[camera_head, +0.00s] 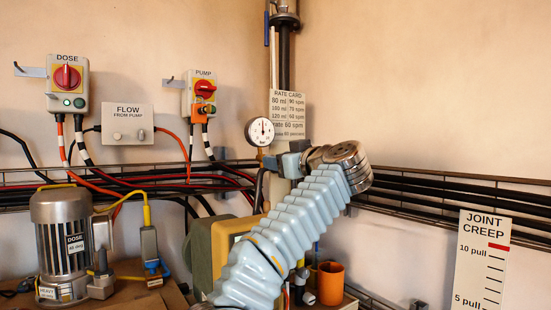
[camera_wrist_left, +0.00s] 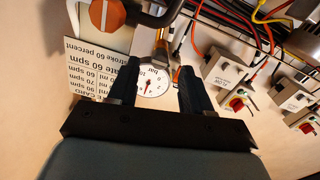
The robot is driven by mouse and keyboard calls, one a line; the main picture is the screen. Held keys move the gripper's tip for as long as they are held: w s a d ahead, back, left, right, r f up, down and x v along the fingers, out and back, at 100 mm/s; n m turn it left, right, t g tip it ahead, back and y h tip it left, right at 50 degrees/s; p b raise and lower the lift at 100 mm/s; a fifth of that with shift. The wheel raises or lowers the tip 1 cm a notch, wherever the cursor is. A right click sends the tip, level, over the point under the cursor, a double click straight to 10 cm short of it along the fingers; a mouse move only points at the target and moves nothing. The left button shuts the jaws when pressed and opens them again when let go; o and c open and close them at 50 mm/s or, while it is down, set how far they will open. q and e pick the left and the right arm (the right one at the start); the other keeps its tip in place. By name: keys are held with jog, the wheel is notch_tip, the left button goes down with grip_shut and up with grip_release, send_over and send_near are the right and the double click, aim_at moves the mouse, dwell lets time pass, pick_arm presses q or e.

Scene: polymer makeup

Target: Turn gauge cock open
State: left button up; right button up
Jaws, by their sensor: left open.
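The pressure gauge (camera_head: 261,131) has a round white dial and is mounted by the pipe on the back wall. In the left wrist view its dial (camera_wrist_left: 152,90) appears between the two dark fingers of my left gripper (camera_wrist_left: 158,70). The fingers are apart, with nothing held. A brass fitting (camera_wrist_left: 160,48) leads from the gauge to a dark pipe. A round orange knob (camera_wrist_left: 106,14) with a pale bar lies beyond the finger at left; I cannot tell whether it is the cock handle. In the head view my left gripper (camera_head: 273,162) is just below the gauge. My right gripper is out of view.
The rate card (camera_head: 288,113) hangs beside the gauge. The DOSE box (camera_head: 68,85), PUMP box (camera_head: 200,97) and FLOW box (camera_head: 127,124) are on the wall at left. Cables run along a wire tray. A motor (camera_head: 62,240) and an orange cup (camera_head: 331,283) stand below.

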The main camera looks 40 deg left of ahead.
pick_arm(q)
jog(key=shift+x, duration=1.4)
grip_shut()
jog(key=shift+n, duration=0.4)
jog(key=shift+f+n+g+y, duration=0.1)
jog(key=shift+n+g+y, duration=0.1)
jog(key=shift+n, duration=4.2)
jog(key=shift+f+n+g+y, duration=0.1)
jog(key=shift+n+y, duration=0.1)
jog(key=shift+n, duration=4.2)
